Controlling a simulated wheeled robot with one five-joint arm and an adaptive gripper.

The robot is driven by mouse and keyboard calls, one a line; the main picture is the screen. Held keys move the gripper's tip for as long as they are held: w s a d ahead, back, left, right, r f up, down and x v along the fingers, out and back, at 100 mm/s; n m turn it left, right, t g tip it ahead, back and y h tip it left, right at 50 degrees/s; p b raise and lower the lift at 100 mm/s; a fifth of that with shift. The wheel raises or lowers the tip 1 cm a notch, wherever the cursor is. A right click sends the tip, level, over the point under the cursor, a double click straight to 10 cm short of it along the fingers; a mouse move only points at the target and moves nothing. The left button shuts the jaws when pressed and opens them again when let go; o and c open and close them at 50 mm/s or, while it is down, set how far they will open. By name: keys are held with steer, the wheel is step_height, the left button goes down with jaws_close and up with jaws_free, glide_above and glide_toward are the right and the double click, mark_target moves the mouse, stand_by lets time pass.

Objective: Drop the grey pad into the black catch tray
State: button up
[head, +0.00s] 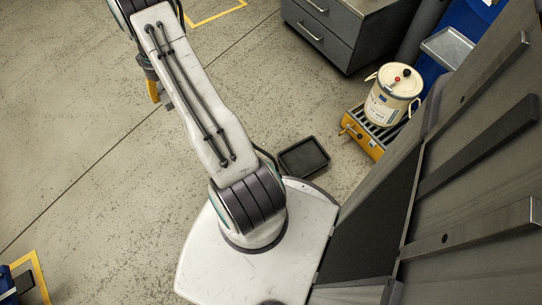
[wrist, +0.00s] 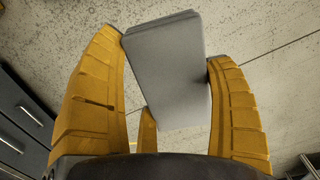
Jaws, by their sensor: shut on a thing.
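My gripper (wrist: 168,85) has yellow fingers and is shut on the grey pad (wrist: 168,60), a flat rectangular block, in the wrist view. The pad is held tilted between the fingers, with concrete floor behind it. In the head view my gripper (head: 153,90) shows only partly, below the far end of my arm at the upper left, and I cannot make out the pad there. The black catch tray (head: 303,156) lies on the floor beside my base in the head view. It looks empty and is well to the right of my gripper.
A cream drum (head: 393,95) with a red knob on its lid stands on a yellow-framed stand (head: 360,135) at the right. A grey drawer cabinet (head: 325,30) is at the top. Grey panels fill the right side. Open floor (head: 90,110) spreads at the left.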

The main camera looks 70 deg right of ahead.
steer(key=s+d+f+m+b, duration=0.6)
steer(key=s+d+f+b, duration=0.1)
steer(key=s+d+f, duration=1.2)
steer(key=shift+s+d+f+m+b, duration=0.15)
steer(key=shift+s+f+m+b, duration=1.1)
steer(key=shift+s+f, duration=2.85)
steer(key=shift+s+d+f+m+b, duration=0.15)
steer(key=shift+s+f+m+b, duration=0.35)
steer(key=shift+s+f+b, duration=2.6)
steer(key=shift+s+d+f+m+b, duration=0.15)
steer(key=shift+s+f+m+b, duration=0.55)
steer(key=shift+s+f, duration=4.45)
steer(key=shift+s+r, duration=0.3)
steer(key=shift+r, duration=0.05)
steer(key=o, duration=1)
steer(key=shift+o, duration=0.2)
